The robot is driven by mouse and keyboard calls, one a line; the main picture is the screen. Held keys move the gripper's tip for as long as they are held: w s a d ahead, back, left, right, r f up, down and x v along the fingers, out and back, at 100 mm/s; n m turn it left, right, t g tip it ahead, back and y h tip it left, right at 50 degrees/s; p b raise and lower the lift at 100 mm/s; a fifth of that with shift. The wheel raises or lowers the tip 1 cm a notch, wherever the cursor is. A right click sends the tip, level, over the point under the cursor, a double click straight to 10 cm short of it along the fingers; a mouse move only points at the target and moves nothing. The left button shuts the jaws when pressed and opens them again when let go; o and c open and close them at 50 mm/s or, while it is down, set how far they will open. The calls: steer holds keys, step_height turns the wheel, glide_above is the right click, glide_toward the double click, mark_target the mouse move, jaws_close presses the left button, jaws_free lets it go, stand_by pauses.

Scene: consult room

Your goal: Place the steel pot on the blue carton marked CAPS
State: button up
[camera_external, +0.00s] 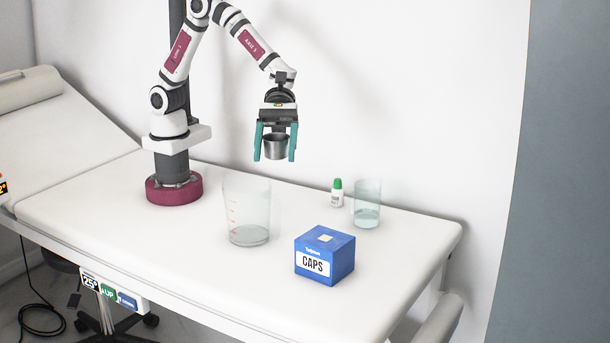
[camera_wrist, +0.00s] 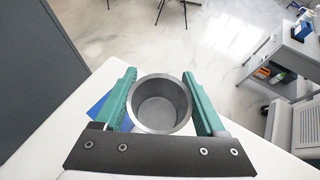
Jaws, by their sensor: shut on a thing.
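The steel pot (camera_external: 276,147) is a small open cylinder, held upright in the air between the green fingers of my gripper (camera_external: 275,143). In the wrist view the pot (camera_wrist: 161,103) looks empty, and my gripper (camera_wrist: 163,104) is shut on it from both sides. The blue carton marked CAPS (camera_external: 325,256) stands on the white couch top, lower and to the right of the pot in the external view. A small pale patch lies on its top. In the wrist view a part of the blue carton (camera_wrist: 97,108) shows beside the left finger; the rest is hidden.
A clear beaker (camera_external: 247,212) stands left of the carton. A small white bottle with a green cap (camera_external: 337,193) and a clear glass (camera_external: 367,204) stand behind it. The white couch top (camera_external: 400,262) is bare to the carton's right, and a wall rises behind.

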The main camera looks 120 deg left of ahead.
steer(key=d+m+g, duration=0.1)
steer(key=d, duration=0.7)
glide_above(311, 241)
step_height(311, 241, down, 12)
steer(key=shift+a+f, duration=0.1)
steer(key=shift+f, duration=1.9)
steer(key=shift+f, duration=0.1)
